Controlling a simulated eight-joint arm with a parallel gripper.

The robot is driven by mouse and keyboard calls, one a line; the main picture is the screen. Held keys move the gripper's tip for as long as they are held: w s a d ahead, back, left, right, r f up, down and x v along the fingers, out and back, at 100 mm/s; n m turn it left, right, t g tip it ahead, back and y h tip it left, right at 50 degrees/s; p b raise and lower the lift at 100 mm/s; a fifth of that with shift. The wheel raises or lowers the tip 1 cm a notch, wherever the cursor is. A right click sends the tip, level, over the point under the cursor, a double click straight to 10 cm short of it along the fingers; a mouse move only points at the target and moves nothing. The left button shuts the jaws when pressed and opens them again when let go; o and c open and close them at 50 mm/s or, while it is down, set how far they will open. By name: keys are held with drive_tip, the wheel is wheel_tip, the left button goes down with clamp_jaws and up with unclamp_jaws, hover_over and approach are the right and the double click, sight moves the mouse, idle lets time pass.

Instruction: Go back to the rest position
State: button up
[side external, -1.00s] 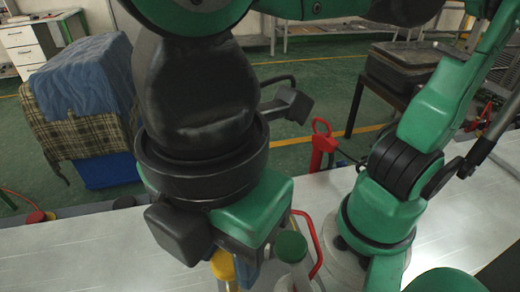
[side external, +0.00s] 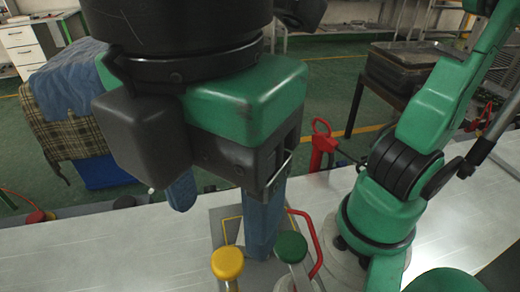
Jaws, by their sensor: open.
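My gripper (side external: 222,203) hangs large in the foreground, with a green and black housing and two blue fingers. The fingers are spread well apart with nothing between them.
The pale metal table (side external: 90,255) is bare at the left. A red curved handle (side external: 311,243) stands right of the green cap. A red tool (side external: 320,146) stands at the table's back edge. Behind are a cloth-covered blue box (side external: 105,171) and black cases (side external: 405,67).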

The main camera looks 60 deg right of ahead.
drive_tip(key=w+d+f+m+t+y, duration=0.1)
drive_tip(key=w+d+f+m+t, duration=0.1)
drive_tip(key=w+d+f+m, duration=0.3)
drive_tip(key=w+d+f+m+t+y, duration=0.1)
drive_tip(key=w+d+f+m+t, duration=0.15)
drive_tip(key=w+d+m, duration=0.35)
drive_tip(key=w+d+f+m+t+h, duration=0.2)
drive_tip(key=d+f+m, duration=0.3)
drive_tip(key=d, duration=0.4)
drive_tip(key=shift+w+d+m+t, duration=0.2)
drive_tip(key=shift+w+m+t, duration=0.15)
drive_tip(key=shift+w+m, duration=0.55)
